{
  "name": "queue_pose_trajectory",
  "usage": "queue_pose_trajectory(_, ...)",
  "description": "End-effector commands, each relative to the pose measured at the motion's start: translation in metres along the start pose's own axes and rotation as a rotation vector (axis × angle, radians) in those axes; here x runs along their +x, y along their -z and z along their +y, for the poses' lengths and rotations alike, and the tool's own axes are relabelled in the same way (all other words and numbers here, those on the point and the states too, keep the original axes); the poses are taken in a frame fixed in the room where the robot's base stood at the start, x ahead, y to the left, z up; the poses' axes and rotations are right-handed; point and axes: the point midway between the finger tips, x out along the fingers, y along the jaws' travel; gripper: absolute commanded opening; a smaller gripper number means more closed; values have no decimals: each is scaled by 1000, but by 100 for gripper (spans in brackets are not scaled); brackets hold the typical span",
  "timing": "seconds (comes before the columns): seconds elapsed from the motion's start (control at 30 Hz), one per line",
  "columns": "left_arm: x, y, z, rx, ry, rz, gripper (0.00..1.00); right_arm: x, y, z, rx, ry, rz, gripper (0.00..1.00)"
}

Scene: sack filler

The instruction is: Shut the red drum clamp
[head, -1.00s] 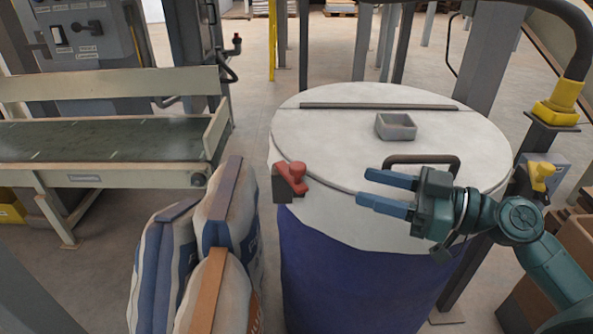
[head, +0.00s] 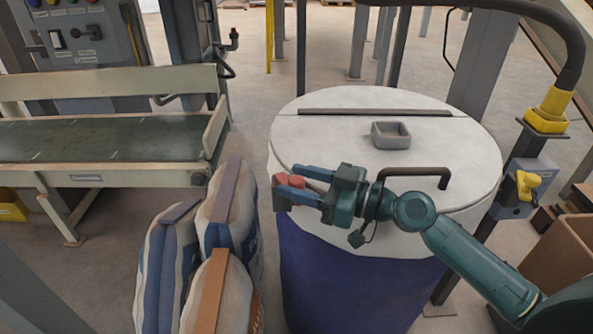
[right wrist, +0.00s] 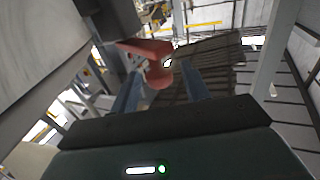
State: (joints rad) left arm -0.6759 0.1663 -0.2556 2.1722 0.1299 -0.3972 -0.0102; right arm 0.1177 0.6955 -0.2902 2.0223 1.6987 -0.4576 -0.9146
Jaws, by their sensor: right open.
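The red drum clamp (head: 289,181) sits at the left rim of the blue drum (head: 345,285) with its white lid (head: 330,145). My right gripper (head: 297,182) is open at the clamp, coming from the right, with one blue finger behind the red handle and one in front. The front finger hides part of the clamp's mount. In the right wrist view the red clamp handle (right wrist: 155,62) shows ahead of and between the two fingers (right wrist: 160,88). Whether the fingers touch it, I cannot tell. My left gripper is not in view.
Filled sacks (head: 218,225) stand close left of the drum. A conveyor (head: 100,140) is at left; a post with a yellow-handled box (head: 526,186) is at right.

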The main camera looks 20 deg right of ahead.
Motion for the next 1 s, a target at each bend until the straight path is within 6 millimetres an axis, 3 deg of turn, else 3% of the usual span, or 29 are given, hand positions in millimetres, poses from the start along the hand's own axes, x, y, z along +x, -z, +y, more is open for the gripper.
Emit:
queue_pose_trajectory(0.4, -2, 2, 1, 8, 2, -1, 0, 9, -1, 0, 0, 1, -1, 47)
queue_pose_trajectory(1.0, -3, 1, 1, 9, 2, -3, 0, 9, -1, 0, 0, 1, -1, 0)
